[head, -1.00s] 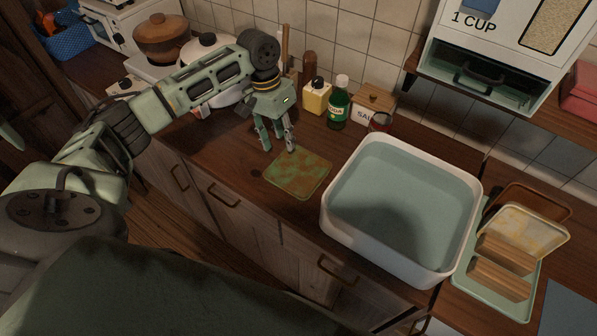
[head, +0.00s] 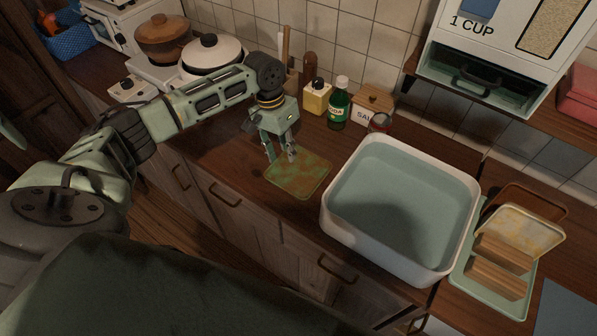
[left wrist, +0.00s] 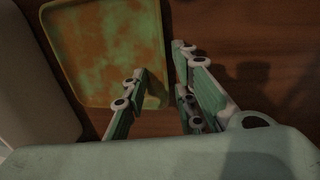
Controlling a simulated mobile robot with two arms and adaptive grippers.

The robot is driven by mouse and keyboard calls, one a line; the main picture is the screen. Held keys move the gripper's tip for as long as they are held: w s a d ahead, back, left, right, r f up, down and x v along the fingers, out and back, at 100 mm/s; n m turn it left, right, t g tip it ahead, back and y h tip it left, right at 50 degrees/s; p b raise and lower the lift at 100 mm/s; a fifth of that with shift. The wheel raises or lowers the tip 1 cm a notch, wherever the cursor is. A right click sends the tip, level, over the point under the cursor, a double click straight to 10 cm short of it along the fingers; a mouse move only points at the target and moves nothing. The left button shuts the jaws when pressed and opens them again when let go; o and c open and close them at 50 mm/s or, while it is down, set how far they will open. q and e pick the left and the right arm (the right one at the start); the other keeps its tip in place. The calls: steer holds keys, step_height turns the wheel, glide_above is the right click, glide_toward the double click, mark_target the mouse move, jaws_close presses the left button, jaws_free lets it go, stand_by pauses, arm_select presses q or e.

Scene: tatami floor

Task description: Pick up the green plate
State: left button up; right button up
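The green plate (head: 301,177) is square with rounded corners and blotched with brown stains. It lies flat on the wooden counter, left of the white basin. It also shows in the left wrist view (left wrist: 105,48), at the upper left. My left gripper (head: 281,158) is at the plate's back-left edge, pointing down. Its fingers are apart with nothing held between them. In the left wrist view the gripper (left wrist: 158,62) has one finger over the plate and the other just beyond its edge. Contact with the plate cannot be told. My right gripper is not in view.
A white basin (head: 337,217) with bluish water stands right of the plate. A green bottle (head: 338,106), a yellow bottle (head: 317,97), a salt box (head: 373,103) and a can (head: 379,122) stand behind. Pots are at the back left. A tray (head: 463,275) with wooden blocks is at the right.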

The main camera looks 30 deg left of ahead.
arm_select(q)
jaws_close()
stand_by(0.4)
